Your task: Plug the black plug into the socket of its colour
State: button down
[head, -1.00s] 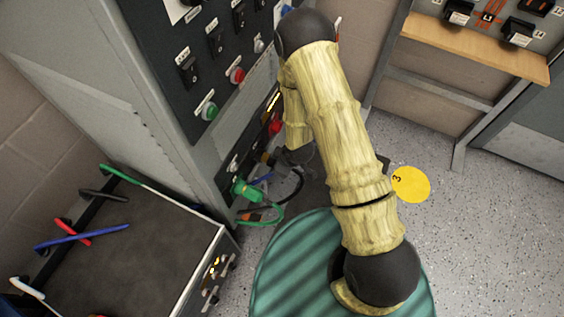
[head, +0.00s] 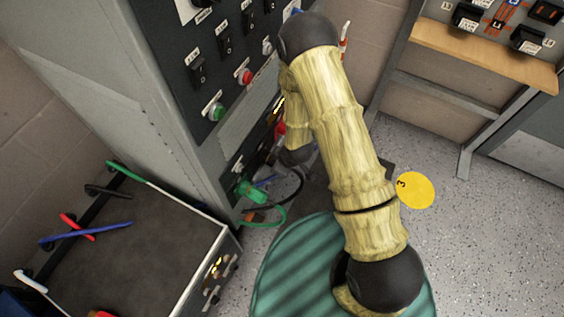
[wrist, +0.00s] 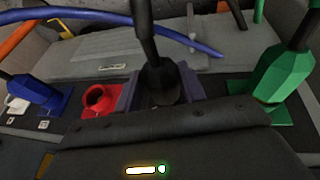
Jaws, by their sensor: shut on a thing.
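In the wrist view my gripper (wrist: 160,92) is shut on the black plug (wrist: 158,78), with a finger on each side of it. A black cable (wrist: 145,30) rises from the plug's back. The plug is at the socket panel, between the red socket (wrist: 100,100) and the green plug. The black socket is hidden beneath the plug and fingers, so I cannot tell how deep the plug sits. In the head view my arm covers most of the gripper and the black plug.
A green plug (wrist: 284,72) sits in the green socket on one side and a blue plug (wrist: 36,92) in the blue one on the other. A blue cable (wrist: 120,20) arches across.

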jog(key=shift+a, duration=0.1)
jog(key=c, duration=0.5)
grip_release()
jog(key=shift+r, duration=0.1)
jog(key=p+v, duration=0.5)
jog(key=v, duration=0.2)
dwell(0.7)
jog(key=p+v, duration=1.3)
jog(key=v, duration=0.4)
jog(key=shift+s+r+p, duration=0.1)
jog(key=shift+r+p, duration=0.05)
jog(key=shift+p, duration=0.2)
